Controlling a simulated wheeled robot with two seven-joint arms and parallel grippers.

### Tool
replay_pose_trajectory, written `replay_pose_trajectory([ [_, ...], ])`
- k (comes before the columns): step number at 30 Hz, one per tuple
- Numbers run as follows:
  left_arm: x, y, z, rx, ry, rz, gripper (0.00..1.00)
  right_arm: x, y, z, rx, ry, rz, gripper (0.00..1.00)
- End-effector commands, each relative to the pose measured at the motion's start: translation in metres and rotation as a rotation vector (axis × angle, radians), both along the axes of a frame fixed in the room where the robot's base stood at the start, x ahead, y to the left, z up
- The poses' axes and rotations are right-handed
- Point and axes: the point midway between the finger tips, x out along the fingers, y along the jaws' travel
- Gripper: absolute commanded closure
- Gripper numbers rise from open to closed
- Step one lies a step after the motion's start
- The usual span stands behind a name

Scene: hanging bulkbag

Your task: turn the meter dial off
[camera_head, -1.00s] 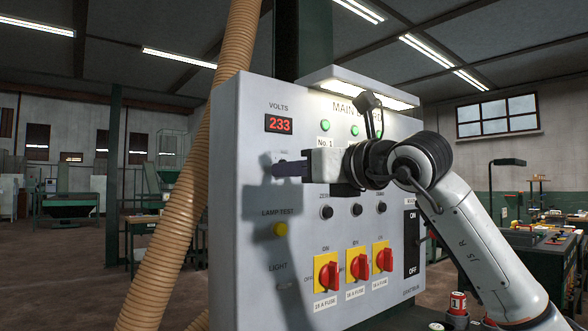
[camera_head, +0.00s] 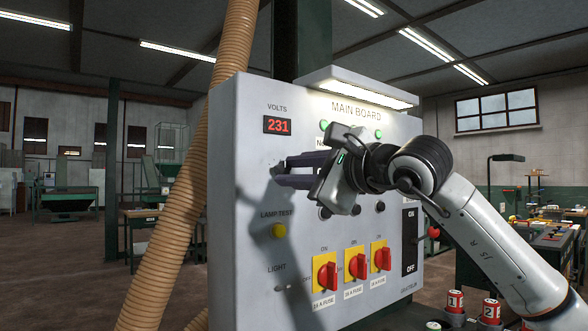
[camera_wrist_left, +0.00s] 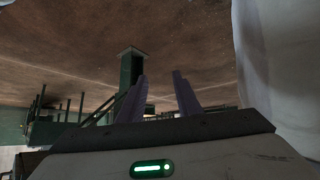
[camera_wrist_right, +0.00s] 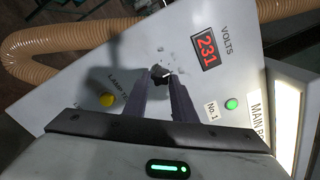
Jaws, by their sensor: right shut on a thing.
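The meter dial (camera_wrist_right: 160,72) is a small dark knob on the board, below and left of the red volts display (camera_wrist_right: 209,49) in the right wrist view. My right gripper (camera_head: 280,173) reaches the board's left part, below the display, which reads 231. Its two dark fingers are shut on the dial, and its hand is tilted. The fingers hide most of the dial, so its pointer and markings cannot be read. My left gripper (camera_wrist_left: 158,88) shows only in its own wrist view, with fingers apart and nothing between them.
The grey main board (camera_head: 232,120) also carries a yellow lamp test button (camera_head: 279,231), several red fuse switches (camera_head: 327,275) and a black on/off switch (camera_head: 410,240). A tan hose (camera_head: 178,230) hangs close to its left. Red cans (camera_head: 455,301) stand lower right.

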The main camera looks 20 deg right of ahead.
Motion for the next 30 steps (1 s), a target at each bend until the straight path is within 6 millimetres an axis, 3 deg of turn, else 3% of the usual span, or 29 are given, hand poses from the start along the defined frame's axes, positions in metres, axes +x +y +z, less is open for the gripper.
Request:
replay_pose_trajectory([
  [30, 0.002, -0.001, 0.018, 0.005, 0.0, 0.001, 0.69, 0.0, 0.0, 0.004, -0.845, -0.305, 0.001, 0.98],
])
